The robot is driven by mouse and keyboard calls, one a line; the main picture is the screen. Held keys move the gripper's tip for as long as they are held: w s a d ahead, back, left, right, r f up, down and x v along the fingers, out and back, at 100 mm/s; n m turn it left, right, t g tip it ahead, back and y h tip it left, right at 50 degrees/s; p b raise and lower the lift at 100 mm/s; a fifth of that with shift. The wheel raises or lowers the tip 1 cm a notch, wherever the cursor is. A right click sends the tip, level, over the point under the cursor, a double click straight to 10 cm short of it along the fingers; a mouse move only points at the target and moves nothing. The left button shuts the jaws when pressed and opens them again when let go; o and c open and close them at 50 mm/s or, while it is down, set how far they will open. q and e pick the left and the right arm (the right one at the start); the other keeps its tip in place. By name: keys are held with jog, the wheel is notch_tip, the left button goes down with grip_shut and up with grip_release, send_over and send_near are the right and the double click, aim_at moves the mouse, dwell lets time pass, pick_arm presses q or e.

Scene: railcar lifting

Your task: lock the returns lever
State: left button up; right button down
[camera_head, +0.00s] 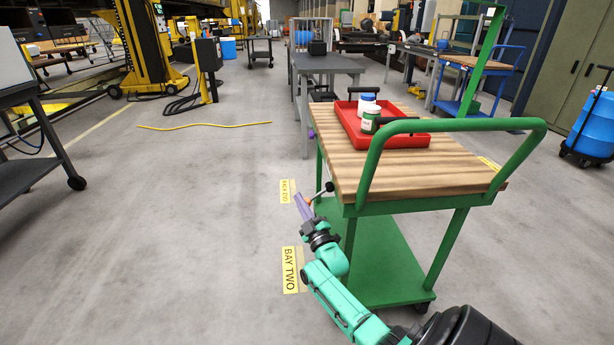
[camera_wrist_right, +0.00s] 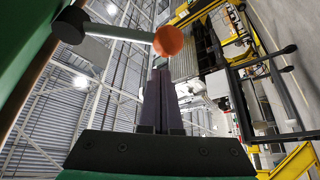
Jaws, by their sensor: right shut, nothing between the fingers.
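A short lever with an orange ball knob (camera_head: 309,200) sits at the left near corner of a green cart with a wooden top (camera_head: 440,176). In the right wrist view the orange knob (camera_wrist_right: 168,41) ends a grey rod (camera_wrist_right: 118,33) that comes from a dark round hub (camera_wrist_right: 70,25). My right gripper (camera_head: 301,203) is beside the knob, its fingers shut with nothing between them. In the wrist view the shut fingertips (camera_wrist_right: 160,80) point toward the knob; I cannot tell whether they touch it. No label shows on the lever. My left gripper is not in view.
A red tray (camera_head: 405,140) with a white-and-blue jar (camera_head: 366,103) and a green jar (camera_head: 371,121) sits on the cart. A purple knob (camera_head: 311,133) shows at the cart's far left. The floor left of the cart is clear, with a yellow cable (camera_head: 205,126) farther back.

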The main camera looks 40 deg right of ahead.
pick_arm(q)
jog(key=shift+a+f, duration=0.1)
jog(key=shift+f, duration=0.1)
pick_arm(e)
jog(key=shift+s+d+f+n+g+y, duration=0.2)
jog(key=shift+f+n+y, duration=0.3)
jog(key=shift+n, duration=0.4)
jog(key=shift+s+d+f+n+g+y, duration=0.1)
jog(key=shift+d+f+n+g+y, duration=0.15)
jog(key=shift+f+n, duration=0.55)
jog(key=shift+r, duration=0.15)
